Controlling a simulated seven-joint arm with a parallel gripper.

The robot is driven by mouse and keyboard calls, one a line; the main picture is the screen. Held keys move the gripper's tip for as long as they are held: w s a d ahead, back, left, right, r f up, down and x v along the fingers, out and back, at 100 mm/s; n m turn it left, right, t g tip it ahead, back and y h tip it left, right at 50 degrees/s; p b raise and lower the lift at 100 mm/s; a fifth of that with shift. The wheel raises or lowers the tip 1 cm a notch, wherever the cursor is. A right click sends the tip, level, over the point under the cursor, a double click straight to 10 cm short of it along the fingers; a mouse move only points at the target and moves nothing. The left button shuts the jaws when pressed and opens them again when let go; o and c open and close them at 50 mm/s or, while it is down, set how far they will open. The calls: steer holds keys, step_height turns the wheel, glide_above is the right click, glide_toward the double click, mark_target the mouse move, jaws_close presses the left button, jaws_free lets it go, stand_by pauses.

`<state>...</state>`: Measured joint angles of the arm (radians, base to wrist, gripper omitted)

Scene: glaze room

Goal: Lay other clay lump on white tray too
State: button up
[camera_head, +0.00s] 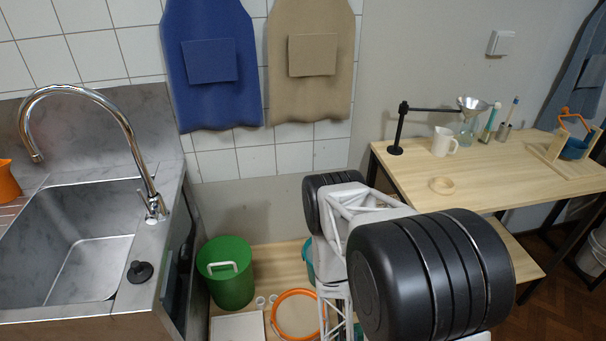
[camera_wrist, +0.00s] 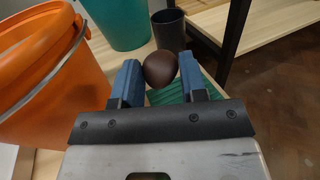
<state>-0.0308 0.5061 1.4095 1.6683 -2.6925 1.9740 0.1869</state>
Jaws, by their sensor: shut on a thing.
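My gripper (camera_wrist: 158,80) shows in the wrist view, its two blue fingers shut on a round dark brown clay lump (camera_wrist: 161,66). The lump sits between the fingertips, over a green ribbed surface (camera_wrist: 180,94); I cannot tell whether it touches that surface. In the head view my arm hides the gripper and the lump. A flat white tray (camera_head: 238,328) lies at the bottom edge of the head view, partly cut off. No other clay lump can be made out.
An orange bucket (camera_wrist: 45,85) stands left of my gripper. A teal bucket (camera_wrist: 118,20) and a dark cup (camera_wrist: 169,28) stand beyond it. A dark table leg (camera_wrist: 234,40) rises at the right. A green bucket (camera_head: 228,283) stands behind the tray.

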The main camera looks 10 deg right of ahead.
steer(key=w+d+r+m+g+h, duration=0.3)
steer(key=w+d+r+h, duration=0.15)
steer(key=w+d, duration=0.35)
steer(key=w+d+r+m+g+h, duration=0.3)
steer(key=w+d+r, duration=0.25)
steer(key=w, duration=0.55)
steer(key=w+a+r+n+t+y, duration=0.3)
steer(key=w+a+r, duration=0.6)
steer(key=w+r, duration=0.4)
steer(key=w+a+r+n+t+y, duration=0.3)
steer(key=w+a+r+y, duration=0.3)
steer(key=w+a+r, duration=0.4)
steer(key=w+r+n, duration=0.1)
steer(key=w+r, duration=0.3)
steer(key=w, duration=0.2)
steer(key=shift+w+a+t, duration=0.2)
steer(key=shift+w+t, duration=0.1)
steer(key=shift+w, duration=0.05)
steer(key=shift+f, duration=0.1)
